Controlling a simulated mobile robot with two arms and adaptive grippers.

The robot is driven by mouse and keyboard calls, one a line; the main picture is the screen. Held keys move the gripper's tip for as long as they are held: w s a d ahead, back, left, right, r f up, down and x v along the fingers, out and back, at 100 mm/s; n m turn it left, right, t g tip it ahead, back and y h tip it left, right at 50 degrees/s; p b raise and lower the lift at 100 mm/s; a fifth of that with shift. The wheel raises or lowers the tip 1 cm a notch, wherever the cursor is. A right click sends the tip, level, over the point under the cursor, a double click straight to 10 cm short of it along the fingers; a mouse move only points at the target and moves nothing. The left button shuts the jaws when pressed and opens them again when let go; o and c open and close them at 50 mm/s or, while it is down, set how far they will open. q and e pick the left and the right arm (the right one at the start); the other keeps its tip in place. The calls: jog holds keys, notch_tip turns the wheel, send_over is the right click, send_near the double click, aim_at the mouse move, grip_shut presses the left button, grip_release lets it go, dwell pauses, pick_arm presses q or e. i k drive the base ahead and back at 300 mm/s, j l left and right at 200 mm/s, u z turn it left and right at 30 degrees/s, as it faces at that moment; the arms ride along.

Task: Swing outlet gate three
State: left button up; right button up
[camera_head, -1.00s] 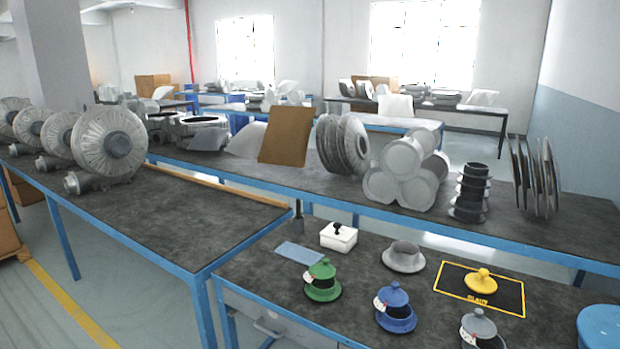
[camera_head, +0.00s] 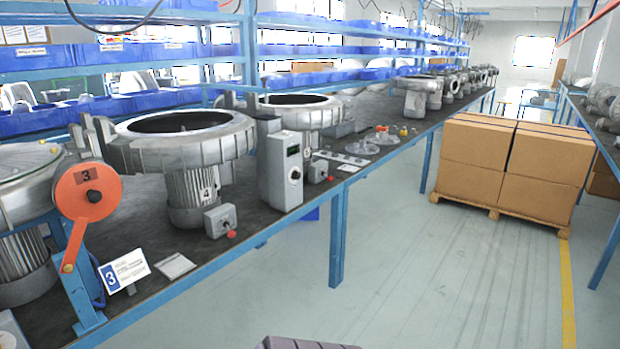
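An orange round disc marked 3 (camera_head: 87,190) with a dark knob at its centre stands on a blue bracket at the front left of the bench. An orange arm hangs from it, ending in a small ball (camera_head: 68,268). A white card with a blue 3 (camera_head: 123,271) stands on the bench just right of the bracket. A blower housing (camera_head: 25,185) is behind the disc, cut by the left edge. Neither gripper shows in the head view.
A blower marked 4 (camera_head: 185,150) and a grey control box (camera_head: 281,170) stand further along the bench (camera_head: 262,222). Cardboard boxes on a pallet (camera_head: 515,165) stand on the right. The floor between them is clear.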

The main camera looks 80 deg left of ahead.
aim_at(88, 192)
jog(key=u, duration=3.95)
